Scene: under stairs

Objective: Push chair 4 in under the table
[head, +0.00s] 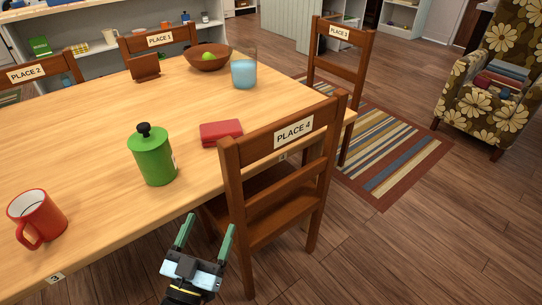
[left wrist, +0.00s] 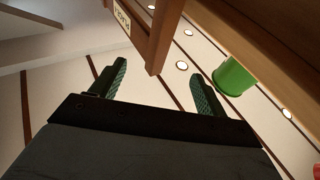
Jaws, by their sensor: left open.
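Chair 4 (head: 282,200), brown wood with a "PLACE 4" label, stands at the near right side of the table (head: 95,110). Its seat is partly under the tabletop, and its backrest stands upright close to the table edge. My left gripper (head: 209,224) is open and empty, low in front of the table edge and left of the chair's near back post. In the left wrist view, the gripper (left wrist: 158,70) points up between open fingers. The chair's back post and label (left wrist: 122,17) show above it there. My right gripper is not in view.
On the table are a green canister (head: 153,158), a red mug (head: 38,218), a red box (head: 221,132), a blue cup (head: 244,74) and a bowl (head: 208,60). Chair 3 (head: 338,65) and a striped rug (head: 385,155) lie beyond. The near right floor is clear.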

